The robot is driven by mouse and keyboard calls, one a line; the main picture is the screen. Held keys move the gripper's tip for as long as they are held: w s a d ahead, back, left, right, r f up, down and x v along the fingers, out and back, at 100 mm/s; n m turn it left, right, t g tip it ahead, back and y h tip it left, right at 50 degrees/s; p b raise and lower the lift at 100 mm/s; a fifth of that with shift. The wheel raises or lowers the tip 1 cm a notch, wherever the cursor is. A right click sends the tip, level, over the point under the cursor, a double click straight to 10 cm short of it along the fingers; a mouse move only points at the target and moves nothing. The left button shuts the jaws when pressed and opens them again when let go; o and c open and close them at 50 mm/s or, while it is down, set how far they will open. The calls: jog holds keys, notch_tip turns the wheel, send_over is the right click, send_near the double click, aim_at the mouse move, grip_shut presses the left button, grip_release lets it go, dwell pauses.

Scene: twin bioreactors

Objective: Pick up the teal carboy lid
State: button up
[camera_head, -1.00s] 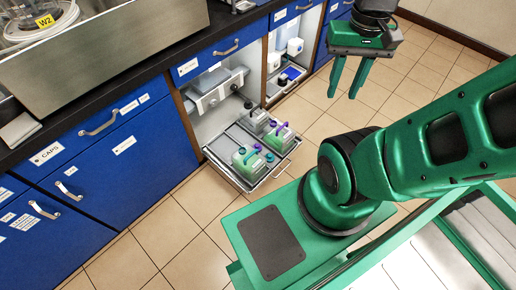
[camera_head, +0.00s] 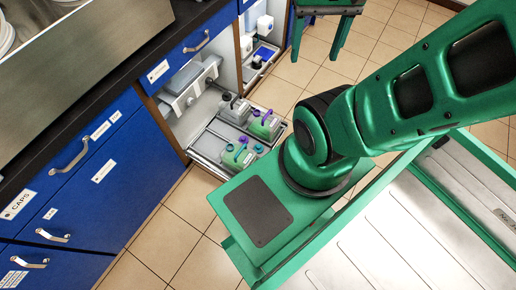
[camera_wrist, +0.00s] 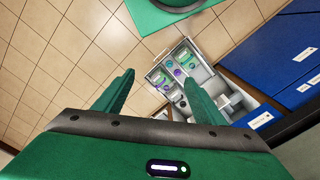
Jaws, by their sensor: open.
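A pulled-out tray (camera_head: 205,167) in the lower cabinet holds several small carboys. My gripper (camera_head: 318,48) is open and empty over the floor, up and to the right of the tray. The wrist view shows its open fingers (camera_wrist: 157,80), with the tray (camera_wrist: 153,76) beyond them, well away.
Blue cabinets and drawers (camera_head: 85,170) line the left under a dark counter. Another open bay (camera_head: 258,55) with bottles lies behind the tray. My green base deck and arm lie to the right. Tiled floor (camera_head: 165,240) is free in front of the cabinets.

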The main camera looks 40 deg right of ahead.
jog(key=w+d+f+m, duration=0.1)
jog(key=w+d+f, duration=0.2)
jog(key=w+f, duration=0.35)
jog(key=w+d+f+m+h, duration=0.1)
jog(key=w+d+f, duration=0.1)
jog(key=w+f, duration=0.45)
jog(key=w+d+f+m, duration=0.1)
jog(key=w+d+f, duration=0.3)
jog(key=w, duration=0.5)
jog(key=m+y, duration=0.1)
jog(key=m, duration=0.4)
send_over(258, 146)
notch_tip(258, 146, down, 57)
jog(key=shift+r, duration=0.2)
jog(key=shift+s+f, duration=0.15)
jog(key=shift+f, duration=2.75)
jog(key=shift+c, duration=0.5)
